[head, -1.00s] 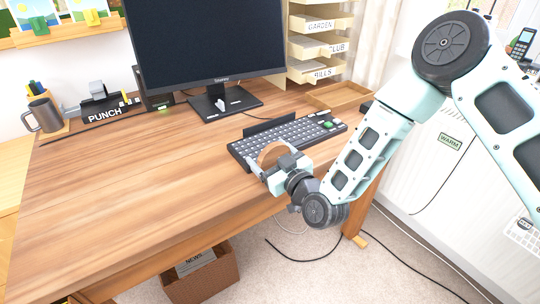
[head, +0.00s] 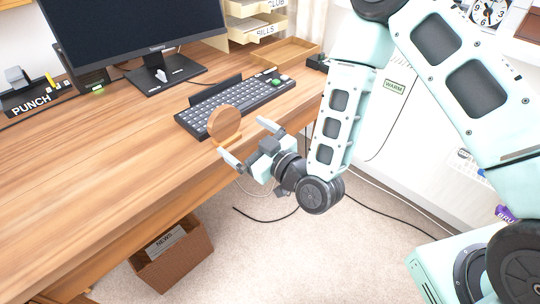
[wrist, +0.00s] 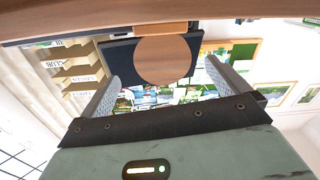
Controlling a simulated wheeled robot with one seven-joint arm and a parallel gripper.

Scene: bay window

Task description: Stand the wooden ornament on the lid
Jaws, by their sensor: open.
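The wooden ornament (head: 224,122) is a round disc standing upright on a small wooden base, near the desk's front edge and just in front of the keyboard. My gripper (head: 249,143) is open and empty in front of the ornament, off the desk's front edge, with its fingers pointing towards it. In the wrist view, which looks upside down, the disc (wrist: 163,60) shows between and beyond the two fingers, apart from both. I cannot make out a lid in these views.
The keyboard (head: 235,98) and monitor (head: 130,35) stand behind the ornament. A wooden tray (head: 288,51) is at the desk's back right. A brown basket (head: 172,262) stands on the floor below. The desk's left part (head: 90,170) is clear.

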